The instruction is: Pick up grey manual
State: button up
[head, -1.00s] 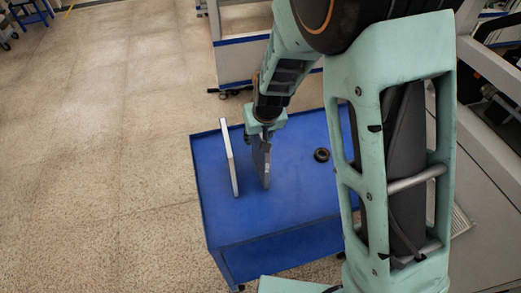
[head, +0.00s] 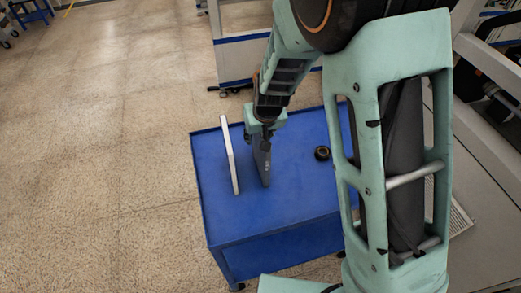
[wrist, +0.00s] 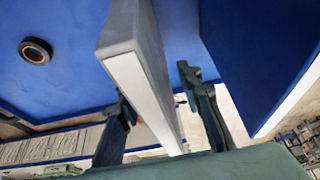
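The grey manual (head: 262,167) stands upright on the blue cart top, right of a second upright book. In the wrist view the grey manual (wrist: 140,75) shows its grey cover and pale page edge. My gripper (head: 265,140) is at the manual's upper edge in the head view. In the wrist view its two fingers (wrist: 155,90) are spread, one on each side of the manual. A gap shows between the right finger and the manual. Whether the left finger touches it I cannot tell.
The second book (head: 229,155) stands close on the left; in the wrist view it is the dark blue book (wrist: 262,45) beside the right finger. A black tape roll (head: 322,153) lies to the right. The cart (head: 225,215) has free space in front.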

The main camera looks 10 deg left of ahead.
grip_shut()
jog(key=shift+r, duration=0.1)
dwell(0.4)
